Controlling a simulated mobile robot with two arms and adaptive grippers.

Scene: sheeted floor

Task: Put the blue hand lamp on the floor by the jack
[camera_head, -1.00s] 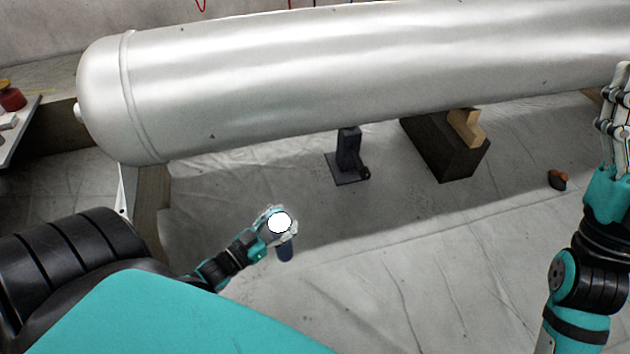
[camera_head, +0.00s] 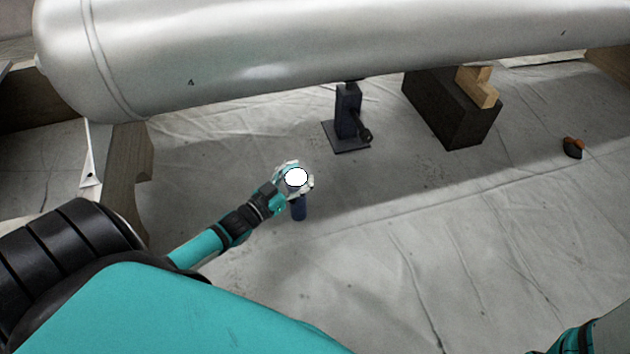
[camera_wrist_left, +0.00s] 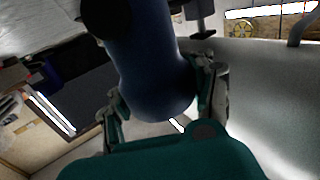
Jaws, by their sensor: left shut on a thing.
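The blue hand lamp shows in the head view as a bright white lit face with a dark blue handle (camera_head: 299,209) below it. My left gripper (camera_head: 293,182) is shut on the lamp and holds it in front and a little left of the jack. In the left wrist view the lamp's blue body (camera_wrist_left: 150,75) sits between the fingers. The dark grey jack (camera_head: 347,112) stands on its square base plate on the sheeted floor, under the tank. How high the lamp is above the floor is hard to tell. My right gripper is out of view.
A large silver tank (camera_head: 300,40) spans the top, with a wooden support (camera_head: 128,165) at left. A black block (camera_head: 450,115) with a wooden piece (camera_head: 479,86) stands right of the jack. A small black and orange object (camera_head: 573,148) lies farther right. The floor in front is clear.

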